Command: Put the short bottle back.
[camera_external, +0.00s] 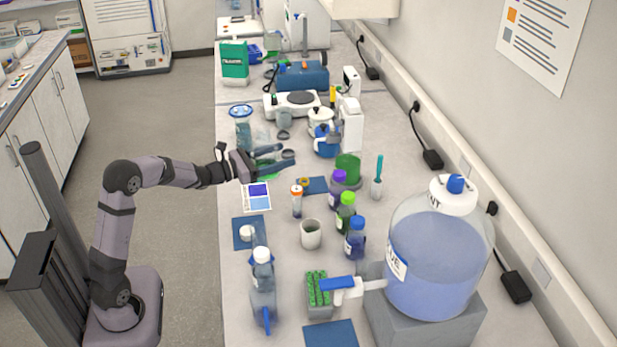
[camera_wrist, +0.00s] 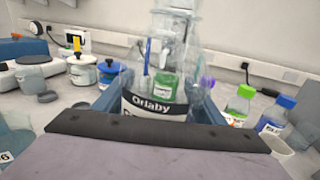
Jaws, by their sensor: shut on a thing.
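My gripper (camera_external: 280,157) is above the bench beyond the printed colour card, reaching in from the left. Its blue fingers are closed around a clear, see-through vessel with a dark band reading "Orlaby" (camera_wrist: 152,106), seen upright in the wrist view. I take this for the short bottle, but its full outline is unclear. In the external view the fingers largely hide it, with a bit of green showing below them. I cannot tell whether its base touches the bench.
Bottles with purple (camera_external: 338,177), green (camera_external: 347,198) and blue caps (camera_external: 356,224) stand right of centre. A beaker (camera_external: 311,234), an orange-capped tube (camera_external: 297,195) and blue mats (camera_external: 243,243) are nearer. A hotplate (camera_external: 285,107) and pots (camera_external: 320,121) stand beyond. A large carboy (camera_external: 440,265) is front right.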

